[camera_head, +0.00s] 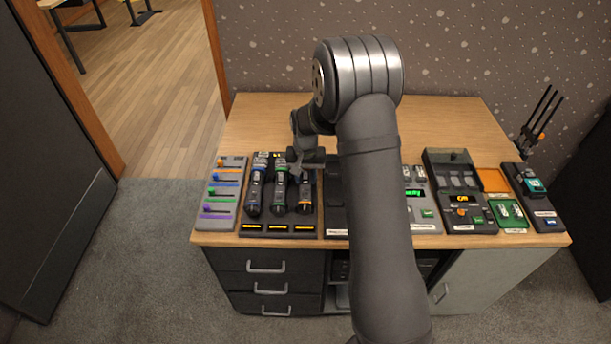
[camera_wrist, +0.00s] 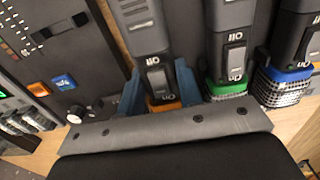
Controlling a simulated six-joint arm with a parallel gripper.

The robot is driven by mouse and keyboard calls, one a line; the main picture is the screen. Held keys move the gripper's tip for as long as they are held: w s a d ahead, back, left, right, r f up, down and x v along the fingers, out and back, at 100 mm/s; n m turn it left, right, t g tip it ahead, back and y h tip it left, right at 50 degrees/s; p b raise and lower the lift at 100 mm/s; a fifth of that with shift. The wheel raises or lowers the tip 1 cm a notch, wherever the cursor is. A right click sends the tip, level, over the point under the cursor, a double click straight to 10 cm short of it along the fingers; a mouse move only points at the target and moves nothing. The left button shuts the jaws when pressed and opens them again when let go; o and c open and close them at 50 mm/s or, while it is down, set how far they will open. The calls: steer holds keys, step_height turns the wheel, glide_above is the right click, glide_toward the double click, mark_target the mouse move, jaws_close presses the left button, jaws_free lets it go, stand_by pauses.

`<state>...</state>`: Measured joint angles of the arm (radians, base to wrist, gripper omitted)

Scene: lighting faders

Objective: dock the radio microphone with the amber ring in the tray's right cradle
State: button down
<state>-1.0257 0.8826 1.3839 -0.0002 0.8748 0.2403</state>
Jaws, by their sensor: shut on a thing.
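The radio microphone with the amber ring (camera_head: 305,196) is dark, and lies at the right cradle of the dark tray (camera_head: 279,234). In the wrist view its grey body (camera_wrist: 138,30) runs between my blue fingers, with the amber ring (camera_wrist: 163,105) close to my palm. My gripper (camera_head: 306,163) is shut on it, and its fingers show at both sides in the wrist view (camera_wrist: 158,92). A green-ringed microphone (camera_head: 279,192) lies in the middle and a blue-ringed one (camera_head: 255,192) at the left. I cannot tell whether the amber one is fully seated.
A grey fader panel (camera_head: 221,195) stands left of the tray. A dark panel (camera_head: 335,215), partly hidden by my arm, is close on the right. Further right are a unit with a green display (camera_head: 414,193) and a dark console (camera_head: 460,195). The desk behind the tray (camera_head: 255,120) is clear.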

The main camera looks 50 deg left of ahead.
steer(key=shift+f, duration=0.45)
stand_by(0.3)
steer(key=c, duration=0.9)
jaws_free()
steer(key=c, duration=0.4)
steer(key=shift+r, duration=3)
steer(key=shift+f, duration=0.1)
